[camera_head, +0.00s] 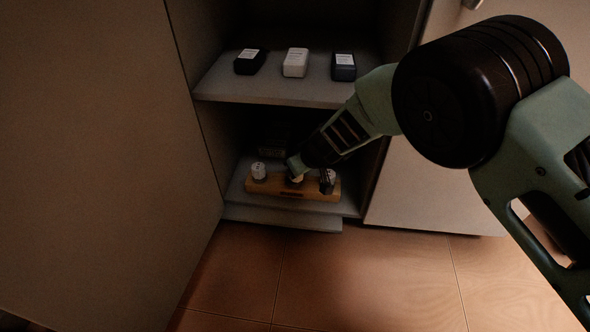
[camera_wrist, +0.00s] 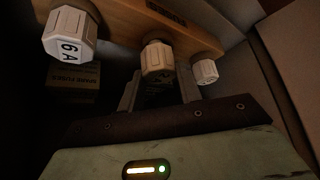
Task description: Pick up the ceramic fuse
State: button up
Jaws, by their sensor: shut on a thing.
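A wooden rack (camera_head: 262,188) stands on the lower shelf of an open cabinet and holds three ceramic fuses in a row. In the wrist view the left fuse (camera_wrist: 70,34) is white with a "6A" label, the middle fuse (camera_wrist: 157,58) is cream, and the right fuse (camera_wrist: 205,71) is white and looks smaller. My gripper (camera_head: 295,168) reaches down into the cabinet over the middle of the rack. In the wrist view its fingers (camera_wrist: 159,88) are shut on the middle fuse, which is still at the rack. The fingertips are dark and partly hidden.
A shelf (camera_head: 280,92) above carries a dark box (camera_head: 250,62), a white box (camera_head: 295,62) and another dark box (camera_head: 343,67). A spare-fuses box (camera_wrist: 73,82) lies in shadow behind the rack. Cabinet doors flank the opening. The floor (camera_head: 340,280) in front is clear.

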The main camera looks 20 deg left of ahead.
aim_at(300, 180)
jog(key=shift+s+d+f+b, duration=0.15)
jog(key=shift+s+d+b, duration=0.45)
jog(key=shift+b, duration=0.7)
jog(key=shift+s+d+f+b, duration=0.15)
jog(key=shift+s+d+b, duration=0.2)
jog(key=shift+d+b, duration=0.7)
jog(key=s+d+b, duration=0.3)
jog(key=s+d, duration=0.4)
jog(key=d, duration=0.4)
jog(key=shift+r+b, duration=0.35)
jog(key=shift+a+r, duration=0.1)
jog(key=shift+r, duration=0.05)
jog(key=shift+r+p, duration=0.5)
jog(key=shift+p, duration=0.35)
jog(key=shift+r, duration=0.1)
